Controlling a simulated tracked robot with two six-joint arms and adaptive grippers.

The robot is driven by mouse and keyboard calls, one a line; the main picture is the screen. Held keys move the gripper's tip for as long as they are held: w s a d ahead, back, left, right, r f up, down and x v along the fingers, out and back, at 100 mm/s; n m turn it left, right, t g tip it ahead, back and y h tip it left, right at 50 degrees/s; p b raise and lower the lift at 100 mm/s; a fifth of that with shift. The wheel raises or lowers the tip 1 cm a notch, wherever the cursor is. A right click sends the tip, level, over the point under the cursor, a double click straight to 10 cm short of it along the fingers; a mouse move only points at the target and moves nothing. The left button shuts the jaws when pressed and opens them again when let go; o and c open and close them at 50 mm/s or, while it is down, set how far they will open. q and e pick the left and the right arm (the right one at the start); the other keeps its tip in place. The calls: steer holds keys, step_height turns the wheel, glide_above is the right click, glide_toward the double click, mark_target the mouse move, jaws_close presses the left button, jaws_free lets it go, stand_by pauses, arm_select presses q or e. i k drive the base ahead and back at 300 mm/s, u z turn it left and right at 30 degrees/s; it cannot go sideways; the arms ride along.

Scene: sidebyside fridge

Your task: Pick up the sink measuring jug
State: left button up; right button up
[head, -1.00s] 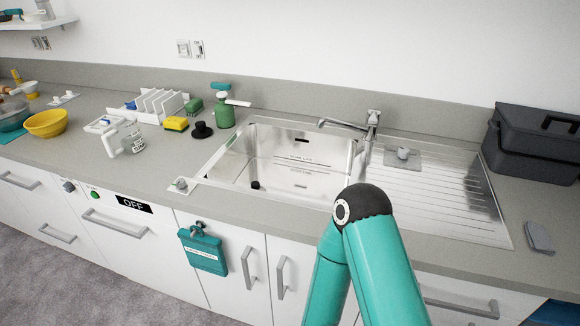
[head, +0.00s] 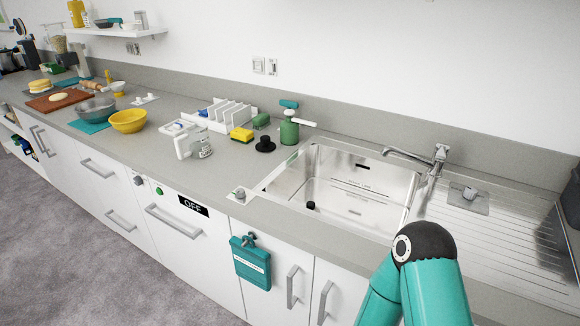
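The measuring jug (head: 196,145) is a pale, clear-looking jug with dark markings and a white handle on its left side. It stands upright on the grey counter, left of the sink (head: 345,190) and in front of the white rack. A teal arm of mine with a dark joint shows at the lower right, in front of the sink cabinet and well to the right of the jug. Neither of my grippers is in view.
A yellow sponge (head: 242,134), a black plug-like piece (head: 265,145) and a green dispenser (head: 290,130) stand right of the jug. The white rack (head: 226,115) is behind it. A yellow bowl (head: 128,121) is to the left. The counter in front of the jug is clear.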

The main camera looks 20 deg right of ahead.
mark_target(197, 135)
steer(key=z, duration=0.65)
steer(key=i, duration=0.15)
steer(key=u, duration=2.85)
steer(key=i, duration=2.45)
steer(key=z, duration=2.6)
